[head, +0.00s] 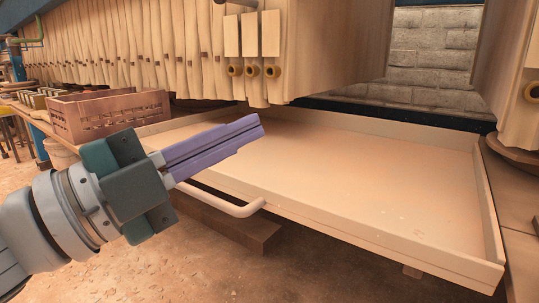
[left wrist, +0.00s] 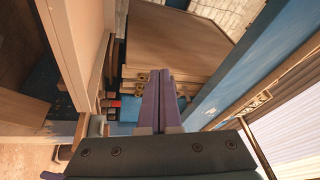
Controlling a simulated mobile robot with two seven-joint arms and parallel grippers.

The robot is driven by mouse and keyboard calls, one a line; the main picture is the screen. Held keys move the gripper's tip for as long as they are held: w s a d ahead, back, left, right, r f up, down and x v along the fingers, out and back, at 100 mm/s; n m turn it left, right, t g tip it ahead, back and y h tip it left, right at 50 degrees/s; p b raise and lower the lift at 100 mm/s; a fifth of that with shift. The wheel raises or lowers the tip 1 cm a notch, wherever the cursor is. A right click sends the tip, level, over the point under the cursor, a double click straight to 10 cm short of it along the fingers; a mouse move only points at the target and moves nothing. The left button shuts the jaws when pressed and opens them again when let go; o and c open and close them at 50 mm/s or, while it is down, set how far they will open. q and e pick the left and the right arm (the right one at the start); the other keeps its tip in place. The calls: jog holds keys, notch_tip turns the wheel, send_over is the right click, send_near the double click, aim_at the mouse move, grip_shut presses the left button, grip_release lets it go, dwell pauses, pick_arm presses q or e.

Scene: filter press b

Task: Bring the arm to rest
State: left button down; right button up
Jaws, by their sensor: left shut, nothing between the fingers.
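My left gripper (head: 258,123) comes in from the left in the head view, with purple fingers pressed together and nothing between them. It hangs in the air in front of the filter press, its fingers overlapping the left part of the pale tray (head: 380,180) in the picture. In the left wrist view the closed purple fingers (left wrist: 164,76) point away from the camera. I cannot tell their exact height above the tray. My right gripper is in neither view.
The press's row of pale plates (head: 130,45) hangs above the tray at the back. A light curved handle (head: 235,208) is on the tray's front edge, just below the gripper. A reddish crate (head: 110,114) stands at the left. The tray is empty. Floor lies open in front.

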pick_arm(q)
jog(key=w+a+r+n+t+y+p, duration=0.2)
jog(key=a+r+n+t+y+p, duration=0.3)
jog(key=r+n+y+p, duration=0.3)
jog(key=s+a+r+n+g+y+p, duration=0.3)
jog(key=s+a+n+y+p, duration=0.3)
jog(key=n+p, duration=0.4)
jog(key=s+a+r+n+g+y+p, duration=0.1)
jog(key=s+r+n+g+p, duration=0.1)
jog(key=s+g+p, duration=0.4)
jog(key=s+a+r+n+g+p, duration=0.1)
jog(key=s+a+r+g+p, duration=0.1)
jog(key=s+p, duration=0.45)
jog(key=s+a+r+n+g+y+p, duration=0.1)
jog(key=s+r+n+g+p, duration=0.2)
jog(key=s, duration=0.5)
notch_tip(320, 180, up, 35)
jog(key=m+p, duration=0.1)
jog(key=p, duration=3.5)
jog(key=shift+w, duration=0.45)
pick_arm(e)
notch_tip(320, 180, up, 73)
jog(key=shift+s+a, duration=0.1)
